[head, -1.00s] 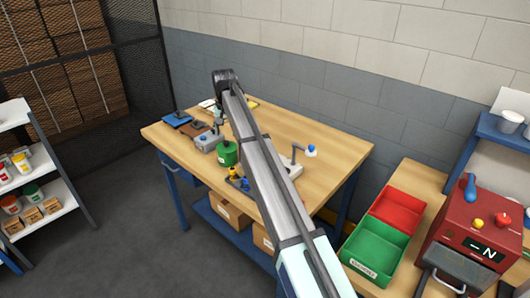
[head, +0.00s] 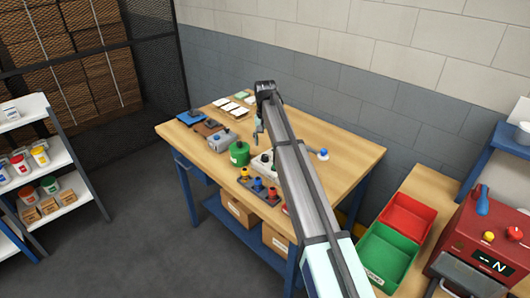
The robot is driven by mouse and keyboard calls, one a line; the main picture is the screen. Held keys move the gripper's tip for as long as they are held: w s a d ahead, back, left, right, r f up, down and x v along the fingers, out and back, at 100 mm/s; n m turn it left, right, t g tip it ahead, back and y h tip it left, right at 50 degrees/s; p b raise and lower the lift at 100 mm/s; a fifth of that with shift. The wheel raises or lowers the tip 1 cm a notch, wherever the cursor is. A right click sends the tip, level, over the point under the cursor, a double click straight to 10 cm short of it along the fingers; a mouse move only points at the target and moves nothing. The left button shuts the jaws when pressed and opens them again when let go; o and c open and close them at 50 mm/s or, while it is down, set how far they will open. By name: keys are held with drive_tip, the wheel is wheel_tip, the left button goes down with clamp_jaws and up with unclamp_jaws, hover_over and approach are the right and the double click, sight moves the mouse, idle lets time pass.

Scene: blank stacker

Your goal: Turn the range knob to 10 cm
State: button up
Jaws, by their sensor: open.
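I cannot make out a range knob or a 10 cm mark at this size. A pale device with dark round parts (head: 262,162) stands mid-table, partly behind my arm. A small grey box with a dark knob-like top (head: 220,142) stands further left, beyond a green round container (head: 239,153). My gripper (head: 258,139) hangs downward over the table, behind the green container and the pale device in the picture. It is small here but looks open and empty, and I see no contact with anything.
A dark strip with yellow, blue and red pieces (head: 259,187) lies near the table's front edge. Blue and brown stands (head: 190,117) and pale cards (head: 229,103) lie at the far left. Red (head: 407,218) and green (head: 386,255) bins and a red machine (head: 484,240) are at right.

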sight(265, 155)
wheel_tip(265, 155, down, 7)
drive_tip(key=shift+f+p, duration=0.1)
drive_tip(key=shift+p, duration=0.75)
clamp_jaws()
